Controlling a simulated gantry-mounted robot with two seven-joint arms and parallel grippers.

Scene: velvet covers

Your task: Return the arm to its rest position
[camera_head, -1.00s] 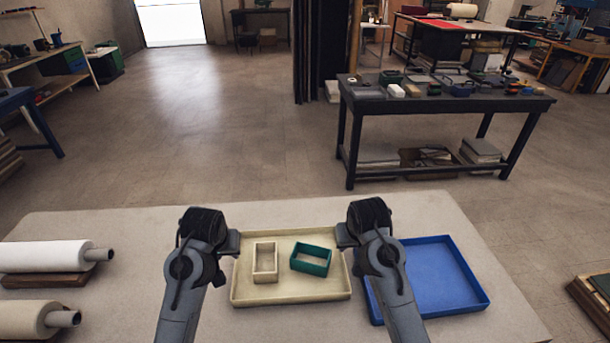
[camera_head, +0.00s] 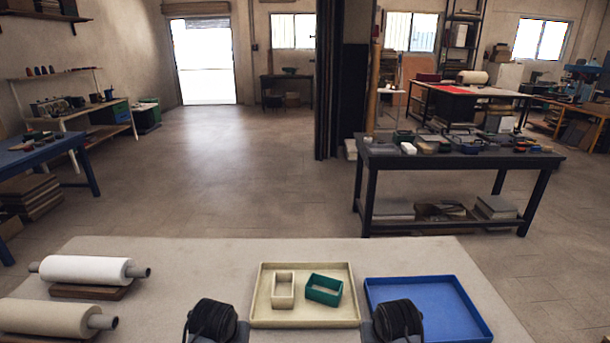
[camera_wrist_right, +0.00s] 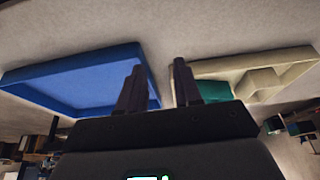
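My left arm shows at the bottom of the head view as a dark wrist, left of centre, with its fingers out of clear sight. My right arm shows likewise at the bottom, right of centre. In the right wrist view my right gripper (camera_wrist_right: 160,88) has its two dark fingers apart, with nothing between them. The cream tray (camera_head: 305,323) lies on the table beyond my wrists, with a cream open box (camera_head: 283,290) and a green open box (camera_head: 323,290) in it. The blue tray (camera_head: 430,311) lies to its right, empty.
Two rolls, a white one (camera_head: 85,269) and a cream one (camera_head: 45,317), lie on wooden supports at the left of the pale table (camera_head: 200,262). A dark workbench (camera_head: 460,162) with many small things stands beyond the table. The tabletop between rolls and cream tray is clear.

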